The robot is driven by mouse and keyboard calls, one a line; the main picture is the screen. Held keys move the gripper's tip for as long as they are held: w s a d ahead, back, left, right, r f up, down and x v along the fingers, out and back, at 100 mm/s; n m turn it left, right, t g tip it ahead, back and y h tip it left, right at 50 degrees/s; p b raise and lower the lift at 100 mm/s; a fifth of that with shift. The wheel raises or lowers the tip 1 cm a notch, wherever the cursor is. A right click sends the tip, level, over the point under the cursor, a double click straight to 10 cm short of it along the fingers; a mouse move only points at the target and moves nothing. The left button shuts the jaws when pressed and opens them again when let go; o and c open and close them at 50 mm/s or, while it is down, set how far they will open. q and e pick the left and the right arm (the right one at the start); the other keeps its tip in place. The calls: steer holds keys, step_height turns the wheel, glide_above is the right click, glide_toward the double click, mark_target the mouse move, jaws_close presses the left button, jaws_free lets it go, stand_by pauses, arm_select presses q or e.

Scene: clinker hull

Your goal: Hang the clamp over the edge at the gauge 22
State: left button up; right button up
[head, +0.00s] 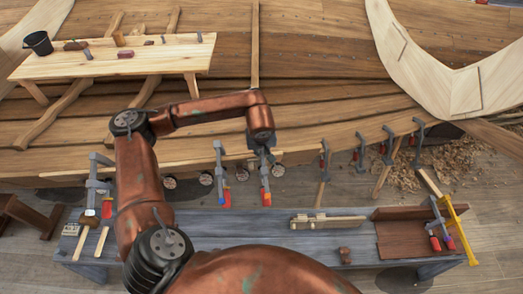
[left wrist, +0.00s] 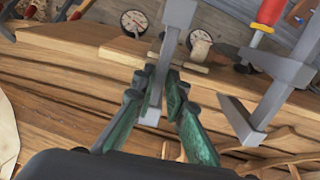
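My left gripper (head: 262,143) is above the hull's lower plank edge (head: 120,170). In the left wrist view its green fingers (left wrist: 158,82) are closed on both sides of the grey bar of a clamp (left wrist: 177,25). This clamp (head: 265,170) hangs upright below the gripper in the head view, its red and blue handle downward. I cannot tell whether its jaw touches the plank. Round gauges (head: 242,174) sit in a row below the edge, and also show in the left wrist view (left wrist: 134,21); their numbers are unreadable. My right gripper is out of view.
Another clamp (head: 219,172) is on the edge just left, close beside the fingers in the left wrist view (left wrist: 250,115). Several clamps (head: 388,145) are along the edge to the right.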

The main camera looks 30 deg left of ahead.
arm_select(q)
steer(key=o, duration=0.4)
steer(key=shift+s, duration=0.1)
steer(key=v, duration=1.2)
steer(key=shift+r, duration=0.1)
